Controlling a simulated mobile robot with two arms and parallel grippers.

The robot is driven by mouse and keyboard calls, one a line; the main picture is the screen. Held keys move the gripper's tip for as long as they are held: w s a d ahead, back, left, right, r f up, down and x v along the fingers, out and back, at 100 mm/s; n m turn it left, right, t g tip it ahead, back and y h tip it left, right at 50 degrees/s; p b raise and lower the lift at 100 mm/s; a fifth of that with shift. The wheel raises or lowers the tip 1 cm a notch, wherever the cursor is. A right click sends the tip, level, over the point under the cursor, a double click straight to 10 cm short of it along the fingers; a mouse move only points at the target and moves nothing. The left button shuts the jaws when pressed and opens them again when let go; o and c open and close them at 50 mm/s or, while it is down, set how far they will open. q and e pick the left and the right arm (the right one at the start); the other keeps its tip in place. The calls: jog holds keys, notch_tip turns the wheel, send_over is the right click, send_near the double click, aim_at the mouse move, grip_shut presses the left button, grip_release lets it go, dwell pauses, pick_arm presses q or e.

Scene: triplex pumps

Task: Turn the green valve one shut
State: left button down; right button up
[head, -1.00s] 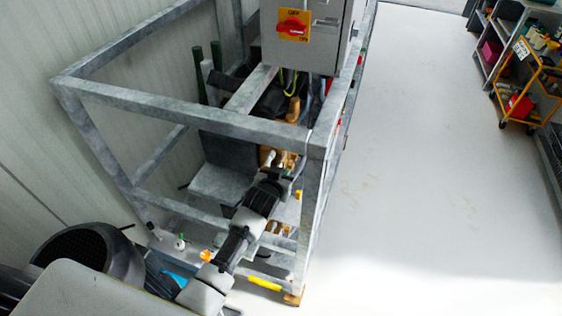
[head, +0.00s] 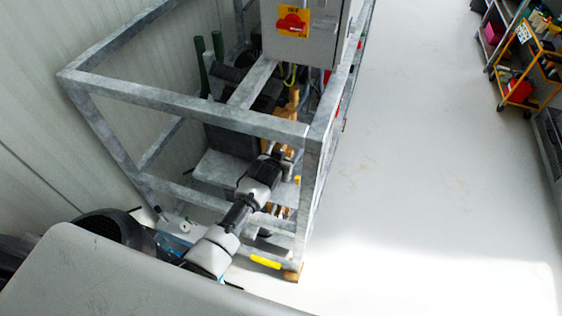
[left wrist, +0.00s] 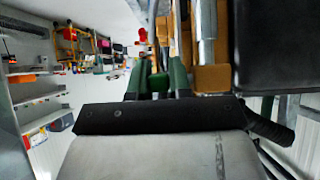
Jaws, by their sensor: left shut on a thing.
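My left arm comes in from the lower left in the head view and reaches into the grey metal pump frame. My left gripper (head: 283,150) is at the brass-coloured pump parts inside it. In the left wrist view the gripper (left wrist: 159,78) has its dark green fingers close together, with a narrow dark green piece between them. It is shut on this piece, which I take for the handle of the green valve. The valve body is mostly hidden by the gripper, and its turn angle cannot be read. My right gripper is in neither view.
The frame's grey beams (head: 200,115) surround the work area closely. A control box with a red switch (head: 292,23) hangs above. Brass-coloured parts (left wrist: 210,78) lie close to the gripper. A yellow cart (head: 530,65) stands far right, with clear floor (head: 420,170) between.

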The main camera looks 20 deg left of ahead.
pick_arm(q)
jog(key=c, duration=1.3)
grip_release()
jog(key=v, duration=1)
jog(key=shift+s+r+p, duration=0.2)
jog(key=shift+s+p, duration=0.15)
jog(key=shift+p, duration=0.05)
